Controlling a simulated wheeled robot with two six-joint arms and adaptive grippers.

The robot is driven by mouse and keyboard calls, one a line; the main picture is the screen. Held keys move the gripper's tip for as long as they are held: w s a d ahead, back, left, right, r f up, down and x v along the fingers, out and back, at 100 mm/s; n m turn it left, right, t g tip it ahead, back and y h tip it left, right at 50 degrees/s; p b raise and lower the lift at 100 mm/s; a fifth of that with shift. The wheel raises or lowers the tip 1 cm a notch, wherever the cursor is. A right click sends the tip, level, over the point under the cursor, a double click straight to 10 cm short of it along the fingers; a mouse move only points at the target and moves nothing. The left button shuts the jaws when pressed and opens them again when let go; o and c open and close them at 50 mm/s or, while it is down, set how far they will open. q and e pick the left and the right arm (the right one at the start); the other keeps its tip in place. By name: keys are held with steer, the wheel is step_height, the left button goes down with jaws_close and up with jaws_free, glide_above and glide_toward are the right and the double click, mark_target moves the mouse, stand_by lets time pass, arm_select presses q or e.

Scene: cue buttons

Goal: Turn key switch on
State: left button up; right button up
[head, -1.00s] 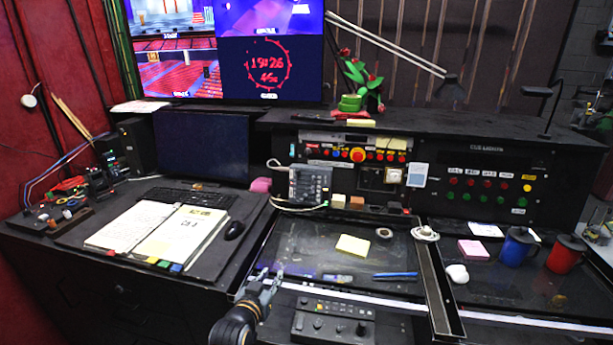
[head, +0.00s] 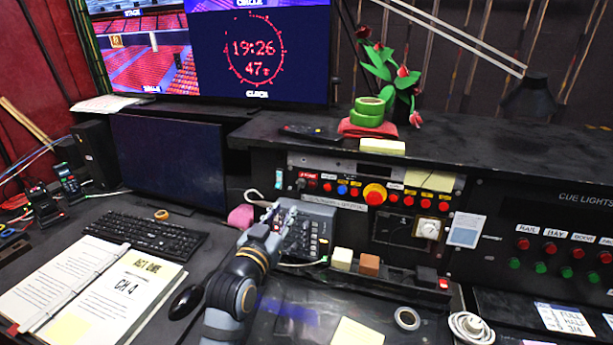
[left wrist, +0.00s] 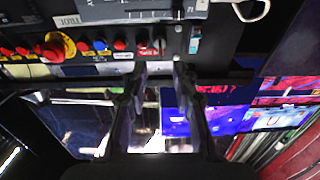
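The control panel (head: 340,205) has a row of red, blue and yellow-ringed buttons. A small dark control that looks like the key switch (head: 301,184) sits at the row's left end, by a red label. In the left wrist view, where the panel hangs upside down, it appears as a small dark fitting (left wrist: 160,42). Whether it is turned is too small to tell. My left gripper (head: 272,212) is in front of and below that end of the panel, by a grey keypad box. In the wrist view its two fingers (left wrist: 160,68) are apart, empty and not touching the panel. My right gripper is not in view.
The grey keypad box (head: 308,228) stands just right of my left gripper. A white hook-like cable (head: 254,195) and a pink object (head: 241,217) are to its left. Small blocks (head: 369,265) stand below the panel. A monitor (head: 165,160) is at left.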

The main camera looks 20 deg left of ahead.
mark_target(297, 187)
arm_select(q)
steer(key=w+p, duration=0.1)
steer(key=w, duration=0.1)
steer(key=w+r, duration=0.1)
steer(key=w, duration=0.2)
steer(key=shift+d+p, duration=0.1)
steer(key=shift+p, duration=0.3)
steer(key=w, duration=0.3)
steer(key=shift+w+p, duration=0.3)
steer(key=shift+p, duration=0.05)
steer(key=shift+w, duration=0.25)
steer(key=shift+f, duration=0.1)
jaws_close()
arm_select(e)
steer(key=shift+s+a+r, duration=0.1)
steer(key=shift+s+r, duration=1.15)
